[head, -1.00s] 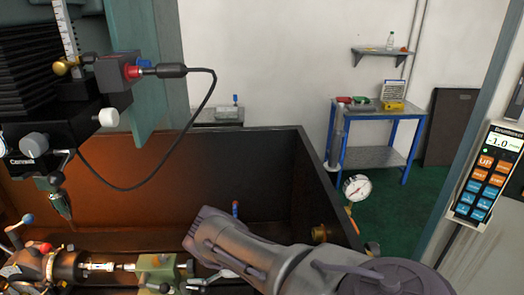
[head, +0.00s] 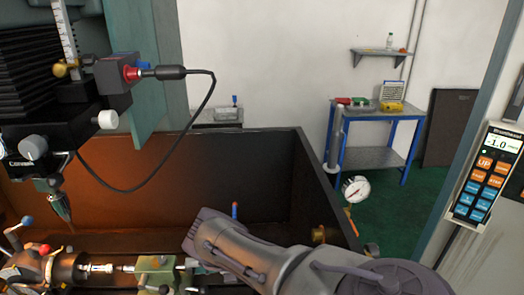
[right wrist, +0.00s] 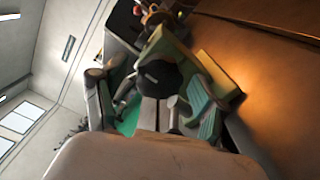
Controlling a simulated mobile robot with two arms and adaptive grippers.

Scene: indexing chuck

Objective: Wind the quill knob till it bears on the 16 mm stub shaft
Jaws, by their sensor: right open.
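The 16 mm stub shaft (head: 98,268) is a short bright rod in the dark chuck (head: 66,270) at lower left in the head view. The tailstock (head: 156,270), a green block, stands to its right with a pale quill tip (head: 127,268) facing the shaft. Whether tip and shaft touch is too small to tell. In the right wrist view the dark round quill knob (right wrist: 158,78) lies between the spread teal-padded fingers of my open right gripper (right wrist: 157,100). No clear grip on the knob shows. In the head view my right wrist hides the knob. My left gripper is out of view.
A brown tray wall (head: 240,165) rises behind the tailstock. A blue-tipped lever (head: 235,210) stands close behind my right wrist. A spindle head with a pointed tool (head: 60,205) hangs above the chuck. A pendant (head: 484,175) reading -1.0 is at right.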

